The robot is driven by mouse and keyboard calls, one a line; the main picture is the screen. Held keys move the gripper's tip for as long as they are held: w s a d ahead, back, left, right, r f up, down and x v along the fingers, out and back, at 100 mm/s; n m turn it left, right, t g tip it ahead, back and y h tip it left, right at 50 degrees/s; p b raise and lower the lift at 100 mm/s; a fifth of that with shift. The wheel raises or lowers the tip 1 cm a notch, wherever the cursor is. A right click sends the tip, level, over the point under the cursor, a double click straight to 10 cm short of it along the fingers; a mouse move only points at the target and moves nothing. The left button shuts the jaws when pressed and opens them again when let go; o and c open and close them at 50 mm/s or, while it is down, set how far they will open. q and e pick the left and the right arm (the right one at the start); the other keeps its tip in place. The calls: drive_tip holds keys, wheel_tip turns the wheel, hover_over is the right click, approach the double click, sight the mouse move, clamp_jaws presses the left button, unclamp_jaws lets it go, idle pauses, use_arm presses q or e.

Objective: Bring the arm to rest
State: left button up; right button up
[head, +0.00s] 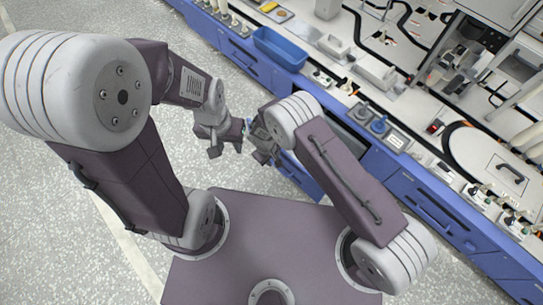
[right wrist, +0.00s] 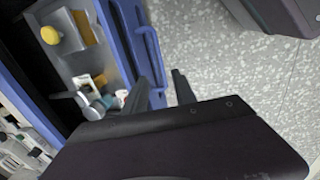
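My left gripper (head: 226,149) hangs over the speckled floor in front of the blue cabinets, its two fingers apart with nothing visible between them. My right gripper (head: 265,157) is just right of it, close to the cabinet fronts. In the right wrist view the right gripper's dark fingers (right wrist: 162,92) stand apart, with only floor and a blue edge seen between and behind them. No object is held in either gripper. The two grippers look close together in the head view; whether they touch cannot be told.
A blue-edged compartment (right wrist: 118,45) holding a yellow knob (right wrist: 50,35) and small white and teal items lies left of the right fingers. Open floor (head: 60,215) lies left.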

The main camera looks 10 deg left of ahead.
drive_tip(key=w+d+r+m+t, duration=0.1)
drive_tip(key=w+d+r+m, duration=0.2)
drive_tip(key=w+d+r, duration=0.45)
drive_tip(key=w+d+r+m+t, duration=0.15)
drive_tip(key=w+d+r, duration=0.3)
drive_tip(key=r, duration=0.65)
drive_tip(key=s+d+r+m, duration=0.4)
drive_tip(key=d+r, duration=0.4)
drive_tip(key=d, duration=0.1)
drive_tip(key=s+d+m+g+y, duration=0.2)
drive_tip(key=s+d+m+g, duration=0.15)
drive_tip(key=s, duration=1.55)
wheel_tip(320, 180, up, 36)
drive_tip(key=n+p, duration=0.1)
drive_tip(key=p, duration=3.5)
drive_tip(key=shift+w+d, duration=0.3)
drive_tip(key=shift+d, duration=0.05)
drive_tip(key=shift+f, duration=0.15)
